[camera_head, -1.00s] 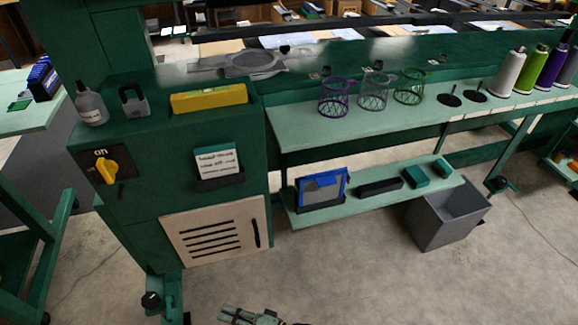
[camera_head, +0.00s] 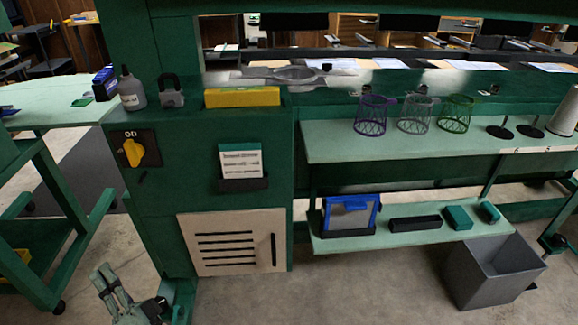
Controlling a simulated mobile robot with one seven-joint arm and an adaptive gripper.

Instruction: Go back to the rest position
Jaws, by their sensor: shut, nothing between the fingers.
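My gripper (camera_head: 112,284) shows at the bottom left of the head view, pointing up, in front of the green machine's lower left corner. Its fingers look close together with nothing between them. It is apart from the green cabinet (camera_head: 200,196) and touches nothing that I can see. The rest of my arm is cut off by the lower edge of the picture.
The cabinet carries a yellow rotary switch (camera_head: 133,152), a card holder (camera_head: 243,184) and a vented door (camera_head: 232,242). A shelf (camera_head: 340,143) holds wire baskets. A grey bin (camera_head: 492,272) stands at the right. Bare floor (camera_head: 370,285) lies in front.

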